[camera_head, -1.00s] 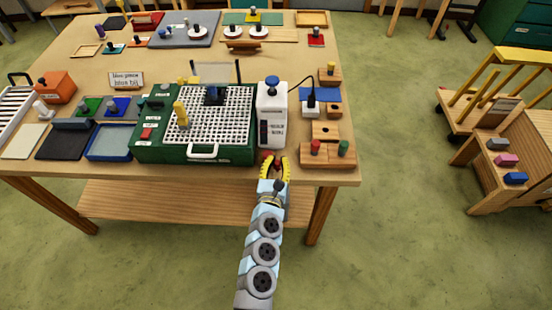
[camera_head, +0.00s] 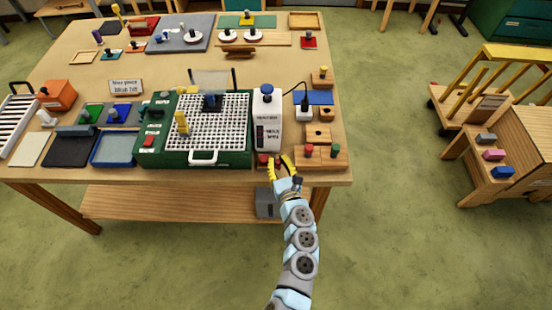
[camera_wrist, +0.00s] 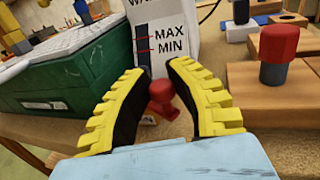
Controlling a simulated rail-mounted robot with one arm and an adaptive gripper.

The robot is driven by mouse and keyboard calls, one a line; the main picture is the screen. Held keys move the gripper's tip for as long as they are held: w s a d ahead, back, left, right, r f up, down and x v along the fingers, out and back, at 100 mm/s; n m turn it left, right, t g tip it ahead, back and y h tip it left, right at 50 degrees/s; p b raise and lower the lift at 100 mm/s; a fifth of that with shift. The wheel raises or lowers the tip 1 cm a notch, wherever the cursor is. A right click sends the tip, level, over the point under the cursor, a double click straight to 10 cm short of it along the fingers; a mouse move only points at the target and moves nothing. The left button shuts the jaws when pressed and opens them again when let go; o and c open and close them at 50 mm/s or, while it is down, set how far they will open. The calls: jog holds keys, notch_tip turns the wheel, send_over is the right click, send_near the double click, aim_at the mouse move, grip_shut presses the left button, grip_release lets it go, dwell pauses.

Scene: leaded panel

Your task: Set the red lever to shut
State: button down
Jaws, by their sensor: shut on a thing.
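The red lever (camera_wrist: 161,92) has a round knob and a flared lower part. It stands in front of the white tank with MAX and MIN marks (camera_wrist: 165,40). My gripper (camera_wrist: 158,76), with yellow ridged fingers and black pads, is shut on the lever's knob, one finger on each side. In the head view my gripper (camera_head: 280,162) is at the table's front edge, just below and right of the white tank (camera_head: 267,120). The lever's base is partly hidden, and I cannot read any mark for its position.
A green box with a perforated white top (camera_head: 195,158) stands left of the tank. A wooden block (camera_head: 328,162) with a red and a green knob stands close on the right; its red knob (camera_wrist: 278,52) is near my right finger. Open floor lies in front.

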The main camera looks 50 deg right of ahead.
jog(key=n+y, duration=0.1)
jog(key=d+n+t+y, duration=0.1)
jog(key=t+y, duration=0.1)
jog(key=y, duration=0.1)
jog(key=shift+w+d+f+n, duration=0.1)
jog(key=shift+w+d+n, duration=0.05)
jog(key=shift+d+n, duration=0.2)
jog(key=shift+w+d+n+t+y, duration=0.2)
jog(key=shift+n+y, duration=0.55)
jog(key=shift+y, duration=0.35)
jog(key=shift+w+d+n+t+y, duration=0.2)
jog(key=shift+n+y, duration=0.5)
jog(key=shift+y, duration=0.7)
jog(key=shift+w, duration=0.1)
jog(key=c, duration=1)
grip_release()
jog(key=shift+o, duration=0.2)
jog(key=s, duration=1.2)
jog(key=shift+a, duration=0.15)
